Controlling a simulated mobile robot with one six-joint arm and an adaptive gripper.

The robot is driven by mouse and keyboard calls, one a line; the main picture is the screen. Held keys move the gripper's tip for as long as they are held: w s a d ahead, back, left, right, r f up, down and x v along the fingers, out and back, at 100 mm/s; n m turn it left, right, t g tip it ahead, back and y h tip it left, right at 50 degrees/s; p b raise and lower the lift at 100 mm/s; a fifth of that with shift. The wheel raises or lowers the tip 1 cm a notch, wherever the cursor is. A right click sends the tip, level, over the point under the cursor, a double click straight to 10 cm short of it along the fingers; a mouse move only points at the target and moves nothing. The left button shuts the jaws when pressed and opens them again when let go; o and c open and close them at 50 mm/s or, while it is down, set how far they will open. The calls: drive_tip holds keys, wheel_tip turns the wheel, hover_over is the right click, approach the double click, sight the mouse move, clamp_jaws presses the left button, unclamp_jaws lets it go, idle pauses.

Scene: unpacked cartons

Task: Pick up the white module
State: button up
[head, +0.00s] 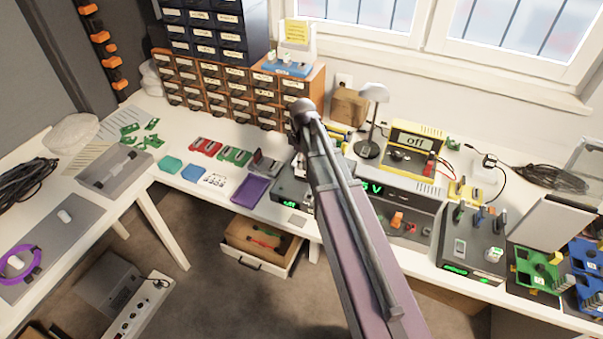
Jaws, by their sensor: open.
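I cannot tell for sure which thing is the white module. A small white rounded block (64,216) lies on the grey mat on the left table. Another small whitish piece (496,254) sits on the dark tester at the right, beside a grey module (459,247). Small whitish pieces also stand on a blue holder (285,68) on top of the drawer cabinet. My arm rises from the bottom centre across the main bench and ends in a dark joint. My gripper does not show; the arm hides part of the bench behind it.
The drawer cabinet (187,88) stands at the back. A desk lamp (373,95) and yellow meter (415,145) are right of my arm. Blue and purple trays (251,191) lie near the front edge. An open drawer (262,245) juts out below. A purple ring (36,262) lies left.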

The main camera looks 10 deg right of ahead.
sight(302, 176)
drive_tip(key=shift+f, duration=0.2)
wheel_tip(302, 176, down, 5)
drive_tip(key=b, duration=0.5)
drive_tip(key=shift+a, duration=0.1)
drive_tip(key=shift+r, duration=0.1)
idle(0.4)
clamp_jaws()
